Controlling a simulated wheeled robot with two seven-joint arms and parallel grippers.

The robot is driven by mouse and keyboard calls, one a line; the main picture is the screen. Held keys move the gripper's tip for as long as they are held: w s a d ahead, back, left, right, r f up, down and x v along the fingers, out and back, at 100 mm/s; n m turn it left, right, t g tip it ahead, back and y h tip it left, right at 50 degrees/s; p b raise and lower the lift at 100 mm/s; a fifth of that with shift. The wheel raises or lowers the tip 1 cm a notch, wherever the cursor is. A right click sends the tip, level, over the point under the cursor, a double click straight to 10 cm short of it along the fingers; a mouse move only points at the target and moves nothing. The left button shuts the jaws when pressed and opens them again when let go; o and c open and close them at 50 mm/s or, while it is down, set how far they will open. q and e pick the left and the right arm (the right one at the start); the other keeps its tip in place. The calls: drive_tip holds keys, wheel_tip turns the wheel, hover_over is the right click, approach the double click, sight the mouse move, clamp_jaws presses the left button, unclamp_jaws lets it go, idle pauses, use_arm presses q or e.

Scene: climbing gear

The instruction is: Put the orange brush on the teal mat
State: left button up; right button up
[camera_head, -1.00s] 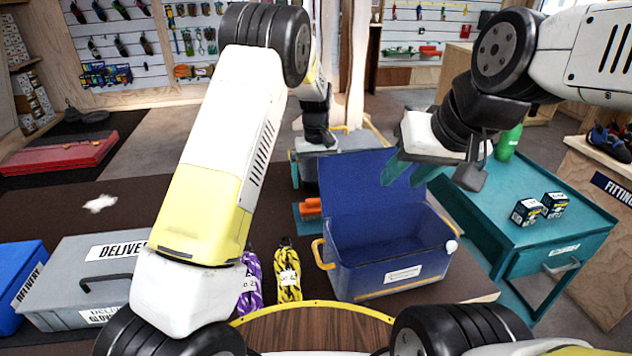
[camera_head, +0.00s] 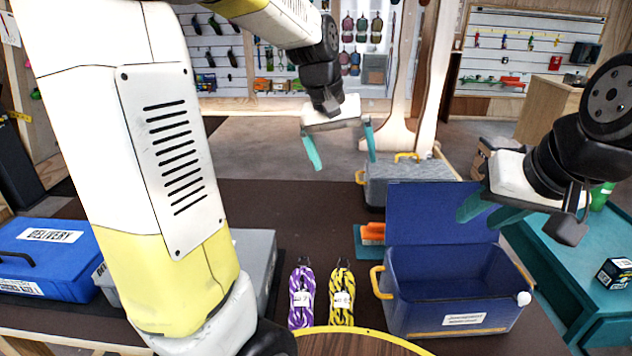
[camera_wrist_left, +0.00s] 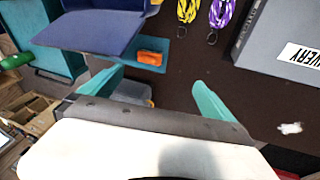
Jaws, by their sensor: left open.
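The orange brush (camera_head: 373,231) appears to lie on the small teal mat (camera_head: 362,252), left of the blue crate. In the left wrist view the orange brush (camera_wrist_left: 150,58) shows inside the outline of the teal mat (camera_wrist_left: 157,46). My left gripper (camera_head: 341,150) is open and empty, raised above the far side of the table, apart from the brush. Its two teal fingers (camera_wrist_left: 157,80) are spread in the left wrist view. My right gripper (camera_head: 490,211) is open and empty, in front of the crate's raised lid.
The open blue crate (camera_head: 440,318) stands right of the mat. A grey box (camera_head: 385,185) is behind it. Purple rope (camera_head: 301,297) and yellow rope (camera_head: 342,297) lie in front. A blue delivery box (camera_head: 45,262) is at left. A teal cart (camera_head: 560,260) stands at right.

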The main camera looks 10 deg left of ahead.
use_arm(q)
drive_tip(key=s+a+m+t, duration=0.1)
drive_tip(key=s+a, duration=0.1)
drive_tip(key=s, duration=0.7)
drive_tip(key=s+a+r+t, duration=0.1)
drive_tip(key=s+a+t, duration=0.1)
drive_tip(key=s, duration=0.7)
drive_tip(key=shift+r+m, duration=0.3)
drive_tip(key=shift+m, duration=0.1)
